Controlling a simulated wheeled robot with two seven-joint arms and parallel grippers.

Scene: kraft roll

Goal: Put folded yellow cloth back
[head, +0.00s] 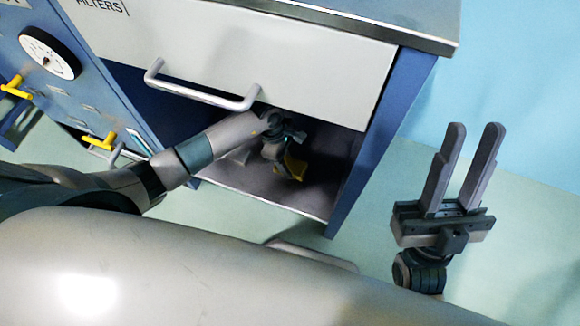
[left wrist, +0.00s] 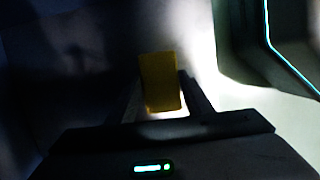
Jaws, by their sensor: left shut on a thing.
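The folded yellow cloth (left wrist: 160,82) is held between the two fingers of my left gripper (left wrist: 160,108) in the left wrist view. In the head view the cloth (head: 294,167) shows as a small yellow patch inside the open lower compartment of the cabinet. My left gripper (head: 284,160) is inside that compartment, partly hidden by its own wrist. I cannot tell whether the cloth touches the compartment floor. My right gripper (head: 458,170) is open and empty, to the right of the cabinet.
The cabinet's white drawer front (head: 260,60) with a grey handle (head: 205,95) is above the compartment. The compartment floor (head: 275,192) is bare around the gripper. A blue panel (head: 40,75) with a dial and yellow valves stands at left. The floor at right is clear.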

